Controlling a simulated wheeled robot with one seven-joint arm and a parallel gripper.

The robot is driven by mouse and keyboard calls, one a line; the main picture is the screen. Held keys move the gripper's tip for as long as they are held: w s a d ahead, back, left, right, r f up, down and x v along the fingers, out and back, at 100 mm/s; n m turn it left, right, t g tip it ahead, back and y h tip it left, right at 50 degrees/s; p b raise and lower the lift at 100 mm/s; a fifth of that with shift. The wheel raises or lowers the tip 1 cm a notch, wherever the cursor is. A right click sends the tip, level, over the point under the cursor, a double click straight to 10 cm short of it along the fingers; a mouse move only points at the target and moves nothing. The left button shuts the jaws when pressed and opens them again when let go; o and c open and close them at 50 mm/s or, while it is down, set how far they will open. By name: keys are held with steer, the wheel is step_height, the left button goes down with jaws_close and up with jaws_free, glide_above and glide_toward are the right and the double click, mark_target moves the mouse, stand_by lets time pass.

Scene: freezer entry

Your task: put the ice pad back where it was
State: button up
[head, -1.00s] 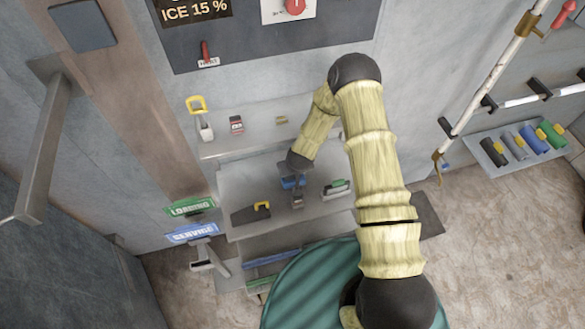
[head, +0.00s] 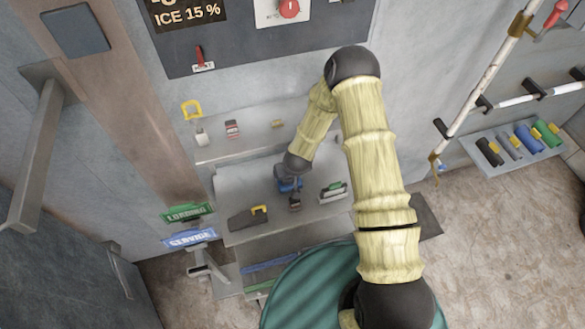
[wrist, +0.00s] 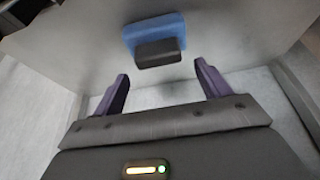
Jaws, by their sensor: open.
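A blue pad with a dark block on it (wrist: 155,38) lies in front of my gripper in the wrist view. It looks like the ice pad, though I cannot be sure. In the head view the blue piece (head: 290,185) shows on the middle shelf, just below the end of my arm. My gripper (wrist: 160,82) is open, with two purple fingers apart and nothing between them. The pad is beyond the fingertips, apart from them. My fingers are hard to make out in the head view.
The middle shelf (head: 232,185) also holds a dark wedge with a yellow handle (head: 249,217), a small dark item (head: 295,203) and a green-handled item (head: 333,192). The upper shelf (head: 215,153) is close above. A side rack (head: 505,165) holds several coloured rolls.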

steer(key=b+v, duration=0.1)
steer(key=v, duration=0.8)
stand_by(0.5)
steer(key=s+d+r+m, duration=0.1)
steer(key=s+d+r, duration=0.3)
steer(key=r, duration=0.3)
steer(key=s+d+r+m+g+h, duration=0.1)
steer(key=s+d+r, duration=0.4)
steer(key=r, duration=0.2)
steer(key=s+d+r+m, duration=0.1)
steer(key=s+d+r, duration=0.4)
steer(key=r, duration=0.3)
steer(key=shift+s+g, duration=0.15)
steer(key=shift+g, duration=0.25)
steer(key=shift+r, duration=0.1)
